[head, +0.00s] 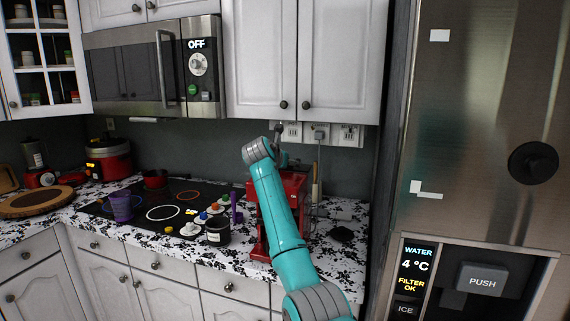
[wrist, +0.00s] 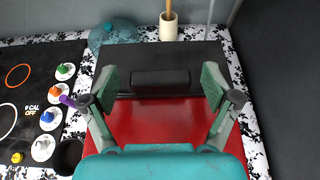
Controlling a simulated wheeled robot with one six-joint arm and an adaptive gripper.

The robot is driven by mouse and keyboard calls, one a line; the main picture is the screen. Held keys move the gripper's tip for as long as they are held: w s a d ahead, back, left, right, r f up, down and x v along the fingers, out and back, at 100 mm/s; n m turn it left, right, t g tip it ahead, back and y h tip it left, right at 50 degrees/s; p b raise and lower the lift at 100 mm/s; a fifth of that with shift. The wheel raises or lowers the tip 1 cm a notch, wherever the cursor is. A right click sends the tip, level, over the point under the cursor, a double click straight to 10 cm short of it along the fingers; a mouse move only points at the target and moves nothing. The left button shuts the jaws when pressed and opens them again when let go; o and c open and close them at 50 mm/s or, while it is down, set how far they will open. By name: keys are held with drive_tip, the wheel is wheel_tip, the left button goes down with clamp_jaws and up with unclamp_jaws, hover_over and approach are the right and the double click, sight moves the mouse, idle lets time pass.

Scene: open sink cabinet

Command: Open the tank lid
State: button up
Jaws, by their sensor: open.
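The red machine (head: 297,190) stands on the counter, partly hidden behind my arm in the head view. In the wrist view I look down on its red top (wrist: 165,118). A flat black lid (wrist: 195,60) covers the back part, with a raised dark block (wrist: 160,84) at its front edge; the lid looks shut. My gripper (wrist: 160,90) is open, its two fingers spread on either side of the block. Nothing is between the fingers. I cannot tell how high the fingertips are above the top. In the head view the gripper is small and partly hidden behind my wrist.
A cooktop (head: 165,205) with coloured knobs lies to the left, with a black pot (head: 218,231) near it. Behind the machine are a beige holder (wrist: 168,30) with a wooden handle and a teal round object (wrist: 110,36). A steel fridge (head: 485,130) stands at right.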

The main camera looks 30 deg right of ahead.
drive_tip(key=shift+w+d+f, duration=0.1)
drive_tip(key=shift+w+d, duration=0.1)
drive_tip(key=shift+d, duration=0.1)
